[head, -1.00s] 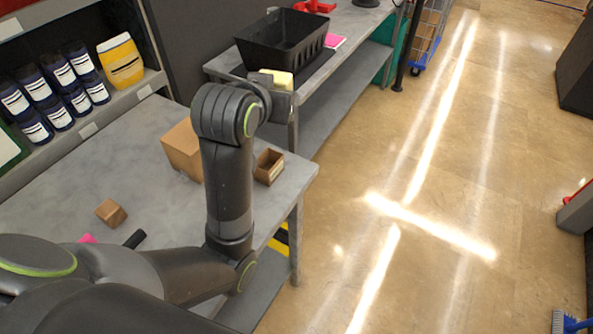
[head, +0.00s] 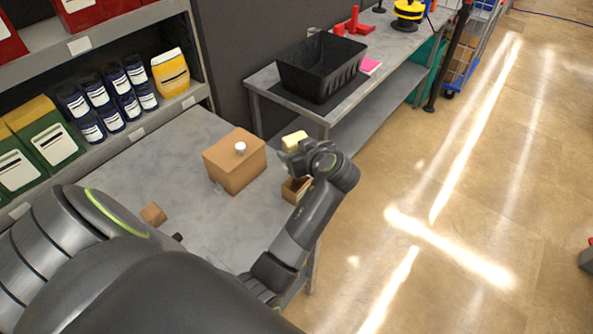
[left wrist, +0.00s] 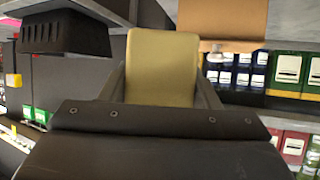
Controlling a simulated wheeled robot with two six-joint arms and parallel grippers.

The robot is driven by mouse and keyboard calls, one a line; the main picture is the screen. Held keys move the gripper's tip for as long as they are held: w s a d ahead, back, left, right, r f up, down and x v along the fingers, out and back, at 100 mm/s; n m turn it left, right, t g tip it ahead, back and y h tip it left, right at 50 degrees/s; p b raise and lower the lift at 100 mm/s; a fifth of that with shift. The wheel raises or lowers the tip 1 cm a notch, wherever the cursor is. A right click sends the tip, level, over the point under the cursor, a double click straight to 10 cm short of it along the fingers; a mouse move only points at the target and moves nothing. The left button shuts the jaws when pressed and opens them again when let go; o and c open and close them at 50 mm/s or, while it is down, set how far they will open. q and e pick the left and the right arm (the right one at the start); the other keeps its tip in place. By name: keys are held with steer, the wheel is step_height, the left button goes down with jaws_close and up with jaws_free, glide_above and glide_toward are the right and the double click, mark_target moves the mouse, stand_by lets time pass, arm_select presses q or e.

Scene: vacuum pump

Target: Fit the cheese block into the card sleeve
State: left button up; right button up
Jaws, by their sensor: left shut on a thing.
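The pale yellow cheese block (head: 294,141) is held in my left gripper (head: 297,147), which is shut on it. In the left wrist view the block (left wrist: 162,62) stands out between the two fingers of the left gripper (left wrist: 160,82). The card sleeve (head: 291,193) is a small, open-topped brown box near the right edge of the near table. The gripper and block show just above the sleeve in the head view, apart from it; the exact height is unclear. My gripper and arm hide part of the sleeve. My right gripper is not in view.
A larger brown box (head: 236,165) with a white knob stands left of the sleeve on the grey table (head: 180,150). A small brown block (head: 153,214) lies at the near left. A black basket (head: 320,68) sits on the back table. Shelves with containers line the left.

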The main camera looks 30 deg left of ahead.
arm_select(q)
step_height(320, 180, down, 6)
steer(key=p, duration=0.1)
stand_by(0.4)
steer(key=shift+f, duration=0.1)
steer(key=shift+f+b, duration=0.5)
steer(key=shift+f, duration=0.1)
steer(key=o, duration=1.2)
steer(key=shift+c, duration=0.2)
steer(key=shift+r, duration=0.1)
